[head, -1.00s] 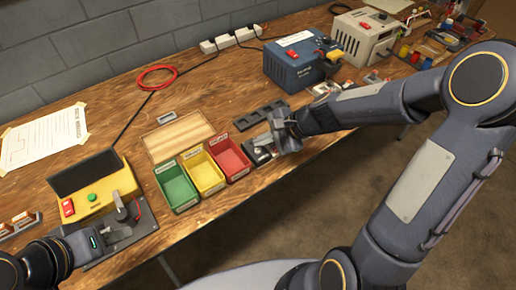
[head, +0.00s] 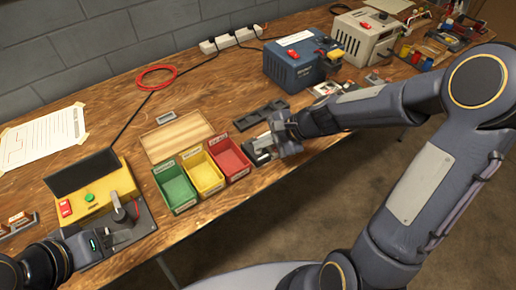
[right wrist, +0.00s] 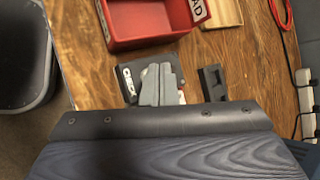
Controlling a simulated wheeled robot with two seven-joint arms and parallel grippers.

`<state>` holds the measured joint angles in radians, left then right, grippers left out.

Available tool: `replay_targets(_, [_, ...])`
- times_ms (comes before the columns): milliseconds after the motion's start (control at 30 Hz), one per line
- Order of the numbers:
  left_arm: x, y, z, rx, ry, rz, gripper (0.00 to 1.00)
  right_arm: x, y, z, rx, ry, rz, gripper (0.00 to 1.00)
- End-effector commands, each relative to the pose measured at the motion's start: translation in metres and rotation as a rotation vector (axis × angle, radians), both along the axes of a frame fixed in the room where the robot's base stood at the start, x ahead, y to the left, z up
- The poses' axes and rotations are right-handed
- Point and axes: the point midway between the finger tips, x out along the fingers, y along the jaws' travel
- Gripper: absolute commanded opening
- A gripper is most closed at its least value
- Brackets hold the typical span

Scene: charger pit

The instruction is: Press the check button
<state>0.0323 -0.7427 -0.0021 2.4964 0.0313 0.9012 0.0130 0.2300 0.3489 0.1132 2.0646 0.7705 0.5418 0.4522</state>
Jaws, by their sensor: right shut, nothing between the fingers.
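A small dark box labelled CHECK (right wrist: 128,84) lies on the table beside the red bin. In the head view this box (head: 259,158) is partly behind my right gripper. My right gripper (right wrist: 160,72) is shut and empty, with its grey fingers over the box and hiding much of its top. I cannot tell if the fingertips touch it. The right gripper also shows in the head view (head: 270,143). My left gripper (head: 95,243) is at the front of the yellow tester at the left; its fingers are not clear.
Green (head: 175,188), yellow (head: 203,173) and red (head: 230,160) bins stand left of the box. A dark slotted tray (head: 260,115) lies behind it. The yellow tester (head: 97,205) has red and green buttons. A blue unit (head: 297,65) stands further back.

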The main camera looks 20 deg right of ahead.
Motion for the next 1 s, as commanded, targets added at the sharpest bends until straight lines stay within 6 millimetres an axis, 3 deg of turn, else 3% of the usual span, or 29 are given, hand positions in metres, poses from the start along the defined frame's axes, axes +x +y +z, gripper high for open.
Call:
replay_targets(467, [0.0,0.0,-0.002,0.0,0.0,0.0,0.36,0.0,0.0,-0.002,0.0,0.001,0.001,0.0])
replay_targets(1000, [0.0,0.0,0.012,0.0,0.0,0.0,0.36,0.0,0.0,0.014,0.0,0.0,0.0,0.0])
